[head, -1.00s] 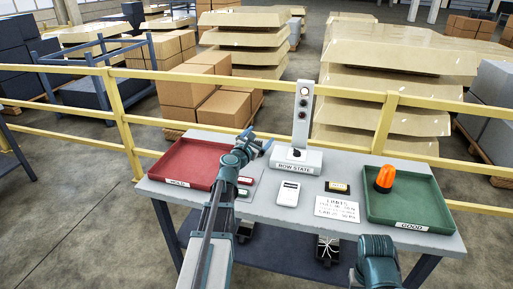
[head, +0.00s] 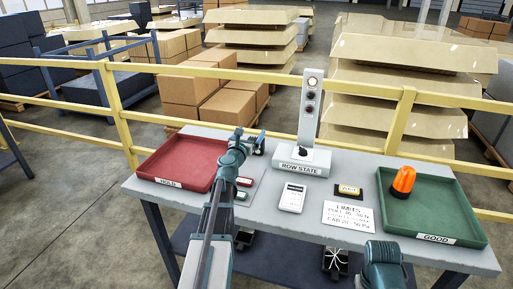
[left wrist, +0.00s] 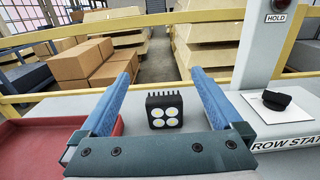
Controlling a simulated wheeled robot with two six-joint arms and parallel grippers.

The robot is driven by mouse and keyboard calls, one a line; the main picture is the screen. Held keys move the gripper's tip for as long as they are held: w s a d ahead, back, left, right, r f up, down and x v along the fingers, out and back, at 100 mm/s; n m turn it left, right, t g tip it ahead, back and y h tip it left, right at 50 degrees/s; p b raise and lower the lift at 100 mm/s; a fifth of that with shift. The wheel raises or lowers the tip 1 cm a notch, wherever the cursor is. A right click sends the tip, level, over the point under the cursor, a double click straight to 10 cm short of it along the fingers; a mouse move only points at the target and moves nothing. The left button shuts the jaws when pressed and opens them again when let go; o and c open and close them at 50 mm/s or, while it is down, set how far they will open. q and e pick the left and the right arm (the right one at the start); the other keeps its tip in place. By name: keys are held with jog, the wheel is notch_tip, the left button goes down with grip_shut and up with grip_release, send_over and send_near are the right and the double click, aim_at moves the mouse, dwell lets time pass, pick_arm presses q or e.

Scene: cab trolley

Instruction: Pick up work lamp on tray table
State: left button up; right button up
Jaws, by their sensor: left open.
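The work lamp (left wrist: 165,111) is a small black block with several round yellow-white lights and fins on top. It stands upright on the grey table (head: 262,214), between the red tray and the row-state post. In the head view the lamp is mostly hidden behind my left gripper (head: 252,141). In the left wrist view the open blue fingers of my left gripper (left wrist: 161,74) stand to either side of the lamp, with clear space between. The gripper holds nothing. Part of my right arm shows at the bottom right of the head view, but its gripper does not.
A red tray (head: 146,174) is left of the lamp; the ROW STATE post (head: 309,110) is close on the right. Several cards and small devices lie in the middle. A green tray (head: 470,226) holds an orange beacon (head: 403,181). A yellow rail (head: 196,72) runs behind.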

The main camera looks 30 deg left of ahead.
pick_arm(q)
jog(key=b, duration=0.8)
send_near(256, 138)
jog(key=shift+w+a+f, duration=0.15)
jog(key=shift+w+f, duration=0.15)
jog(key=shift+w, duration=0.3)
jog(key=shift+w+a+f, duration=0.2)
jog(key=shift+w+f, duration=0.1)
jog(key=shift+w, duration=0.55)
jog(key=shift+w+a+r+p, duration=0.15)
jog(key=shift+w+p, duration=0.25)
jog(key=shift+x, duration=3.1)
jog(key=shift+c, duration=0.3)
jog(key=c, duration=1.4)
